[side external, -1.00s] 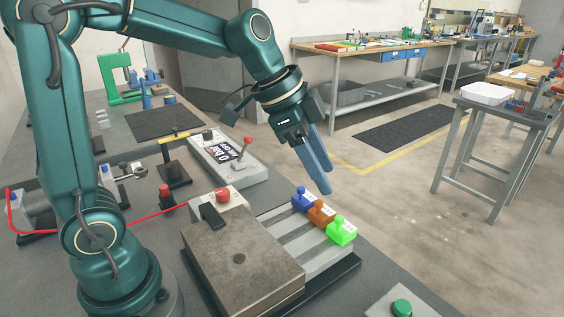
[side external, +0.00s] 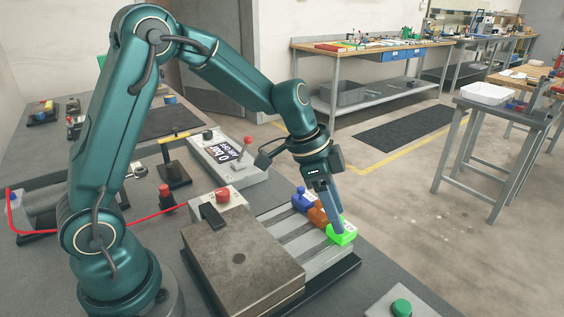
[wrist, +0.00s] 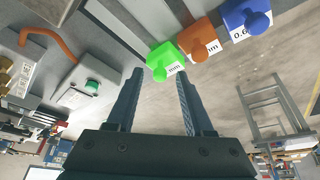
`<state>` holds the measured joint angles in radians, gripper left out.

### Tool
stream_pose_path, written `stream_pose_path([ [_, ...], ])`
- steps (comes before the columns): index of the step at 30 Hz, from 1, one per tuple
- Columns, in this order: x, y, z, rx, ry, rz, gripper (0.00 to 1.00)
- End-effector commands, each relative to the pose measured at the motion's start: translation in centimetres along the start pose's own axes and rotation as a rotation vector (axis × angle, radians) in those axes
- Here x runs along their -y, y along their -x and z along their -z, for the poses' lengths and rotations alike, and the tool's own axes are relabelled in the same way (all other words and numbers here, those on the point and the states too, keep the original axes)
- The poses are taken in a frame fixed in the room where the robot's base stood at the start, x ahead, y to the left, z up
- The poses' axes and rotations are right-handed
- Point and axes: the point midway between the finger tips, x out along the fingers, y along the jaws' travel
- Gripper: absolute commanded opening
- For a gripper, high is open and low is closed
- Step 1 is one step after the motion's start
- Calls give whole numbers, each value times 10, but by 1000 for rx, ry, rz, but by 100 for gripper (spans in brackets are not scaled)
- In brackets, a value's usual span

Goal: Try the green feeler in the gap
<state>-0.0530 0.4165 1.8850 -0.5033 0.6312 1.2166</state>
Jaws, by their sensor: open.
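The green feeler (side external: 344,237) is a bright green block with a knob, at the near end of a row of three on the grey grooved plate (side external: 293,228). The orange feeler (side external: 315,214) and the blue feeler (side external: 300,197) stand beside it. My gripper (side external: 337,228) is open with its fingertips low at the green feeler, partly covering it. In the wrist view the open fingers (wrist: 160,74) point at the green feeler (wrist: 162,57), with its knob about between the tips. Contact cannot be told. The gap cannot be made out clearly.
A heavy grey metal block (side external: 240,265) lies left of the feelers. A red button box (side external: 222,200) and a lever panel reading 0 bar (side external: 230,158) stand behind it. A green button box (side external: 400,307) is at the front right. A red hose crosses the table at the left.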

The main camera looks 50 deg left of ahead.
Motion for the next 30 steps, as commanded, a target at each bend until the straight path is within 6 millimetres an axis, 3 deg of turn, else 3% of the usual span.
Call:
stream_pose_path([
  [3, 0, 0, 0, 0, 0, 0, 48],
  [7, 0, 0, 0, 0, 0, 0, 0],
  [30, -21, 9, -19, -2, -1, 2, 0],
])
